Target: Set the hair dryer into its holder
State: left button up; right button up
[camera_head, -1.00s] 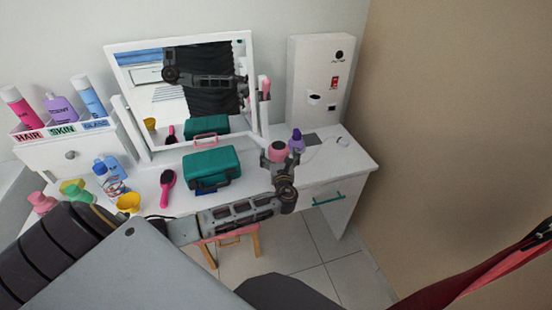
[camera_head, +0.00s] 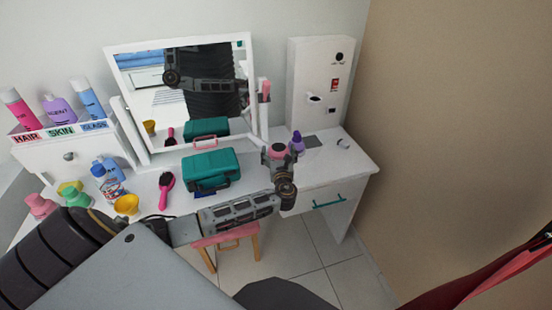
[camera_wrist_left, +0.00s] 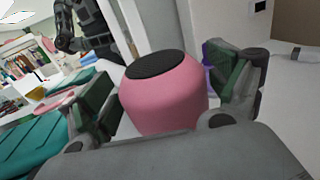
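The pink hair dryer (camera_head: 277,151) is in my left gripper (camera_head: 279,160), above the right part of the white dressing table. In the left wrist view its rounded pink body with a dark round end (camera_wrist_left: 165,105) sits between the two fingers of my left gripper (camera_wrist_left: 170,95), which are closed against its sides. Its handle is hidden. A white upright unit (camera_head: 307,75) stands at the back right of the table, with a small protruding ring-like part (camera_head: 313,98) that looks like the holder. The dryer is apart from it, lower and to the left. My right gripper is not in view.
A mirror (camera_head: 215,120) stands behind the gripper. A teal case (camera_head: 210,165), a pink brush (camera_head: 166,188) and a yellow cup (camera_head: 127,204) are to the left. A purple bottle (camera_head: 297,141) is close behind the dryer. The table's right end (camera_head: 345,165) is mostly clear.

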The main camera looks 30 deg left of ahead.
pick_arm(q)
jog(key=c, duration=1.2)
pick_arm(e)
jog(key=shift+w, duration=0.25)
pick_arm(q)
jog(key=shift+r, duration=0.1)
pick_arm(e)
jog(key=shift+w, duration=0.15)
pick_arm(q)
jog(key=shift+r, duration=0.45)
notch_tip(320, 180, up, 8)
jog(key=shift+f+p, duration=0.2)
jog(key=shift+p, duration=0.2)
jog(key=shift+r, duration=0.7)
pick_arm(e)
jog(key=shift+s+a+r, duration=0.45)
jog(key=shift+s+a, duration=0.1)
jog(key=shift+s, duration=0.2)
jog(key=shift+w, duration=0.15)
